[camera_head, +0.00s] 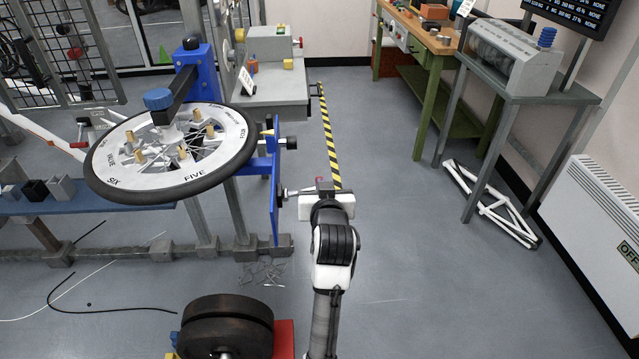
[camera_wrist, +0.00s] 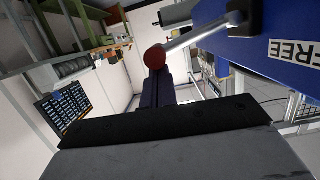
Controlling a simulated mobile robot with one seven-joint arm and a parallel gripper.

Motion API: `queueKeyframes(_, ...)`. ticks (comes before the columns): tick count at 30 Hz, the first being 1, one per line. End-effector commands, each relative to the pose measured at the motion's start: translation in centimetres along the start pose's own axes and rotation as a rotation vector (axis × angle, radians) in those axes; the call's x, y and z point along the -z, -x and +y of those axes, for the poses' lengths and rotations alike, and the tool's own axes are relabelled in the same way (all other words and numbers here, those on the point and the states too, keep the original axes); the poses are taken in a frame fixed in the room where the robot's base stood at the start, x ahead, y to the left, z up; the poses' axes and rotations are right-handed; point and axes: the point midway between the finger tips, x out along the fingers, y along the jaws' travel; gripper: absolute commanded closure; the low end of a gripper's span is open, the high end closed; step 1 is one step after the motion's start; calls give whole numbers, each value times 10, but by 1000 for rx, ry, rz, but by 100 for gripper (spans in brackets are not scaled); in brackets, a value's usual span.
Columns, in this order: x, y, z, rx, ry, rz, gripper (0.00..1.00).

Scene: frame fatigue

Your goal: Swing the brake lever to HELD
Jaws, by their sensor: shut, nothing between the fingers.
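The brake lever is a pale metal rod ending in a red ball knob (camera_wrist: 154,57). In the wrist view it runs from a dark pivot on a blue panel (camera_wrist: 245,50) at upper right, down and left to the knob. A white label on the panel (camera_wrist: 290,52) reads FREE. My gripper (camera_wrist: 158,80) is shut and empty, its dark fingers just below the knob in that view; I cannot tell whether they touch it. In the head view my gripper (camera_head: 324,186) is right of the blue upright panel (camera_head: 274,190), with the metal rod between. No HELD label is readable.
A spoked wheel (camera_head: 172,150) on a blue stand is at left. Dark round weights (camera_head: 226,325) stand on the floor at the front. A green workbench (camera_head: 428,85) and a grey machine table (camera_head: 530,90) are at right. The floor between is mostly clear.

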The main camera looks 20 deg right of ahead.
Motion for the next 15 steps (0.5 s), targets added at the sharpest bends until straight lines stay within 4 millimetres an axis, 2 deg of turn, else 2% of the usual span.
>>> queueKeyframes(15, -46, -11, 11, 118, -468, -3, 100)
